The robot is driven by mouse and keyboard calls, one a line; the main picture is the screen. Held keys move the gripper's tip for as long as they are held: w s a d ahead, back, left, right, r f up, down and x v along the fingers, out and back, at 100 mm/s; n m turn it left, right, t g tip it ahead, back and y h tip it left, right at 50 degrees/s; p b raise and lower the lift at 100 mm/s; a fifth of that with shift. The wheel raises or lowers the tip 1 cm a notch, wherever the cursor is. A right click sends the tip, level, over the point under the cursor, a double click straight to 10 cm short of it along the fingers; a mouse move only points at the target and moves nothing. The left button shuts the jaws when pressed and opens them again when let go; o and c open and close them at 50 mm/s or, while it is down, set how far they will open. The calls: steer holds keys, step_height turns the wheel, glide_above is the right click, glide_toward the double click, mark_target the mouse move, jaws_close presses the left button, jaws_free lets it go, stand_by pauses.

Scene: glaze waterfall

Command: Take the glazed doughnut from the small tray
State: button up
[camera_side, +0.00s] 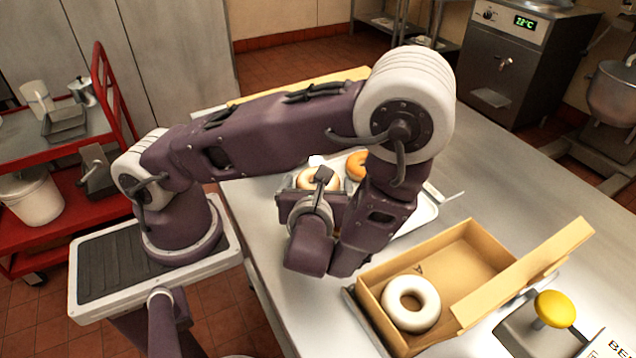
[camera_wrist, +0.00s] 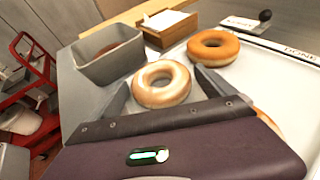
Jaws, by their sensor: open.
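A pale glazed doughnut (camera_wrist: 178,92) lies between the two fingers of my gripper (camera_wrist: 160,79) in the wrist view. My gripper is open, with one finger on each side of the ring; I cannot tell whether either touches it. The doughnut also shows in the side view (camera_side: 308,181), partly behind my gripper. The surface right under it is mostly hidden, so I cannot make out the small tray's outline. A plain brown doughnut (camera_wrist: 196,48) lies behind and to the right on a white tray (camera_wrist: 284,75), and it shows in the side view (camera_side: 354,166).
A grey pan (camera_wrist: 84,65) and a wooden napkin box (camera_wrist: 158,37) stand close behind the doughnut. Part of another doughnut (camera_wrist: 268,121) shows beside my gripper. An open cardboard box (camera_side: 452,262) holds a white doughnut (camera_side: 431,303). The steel table is clear at the back right.

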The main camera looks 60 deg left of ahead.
steer(key=shift+a+f, duration=0.1)
steer(key=shift+f, duration=0.3)
steer(key=c, duration=1.1)
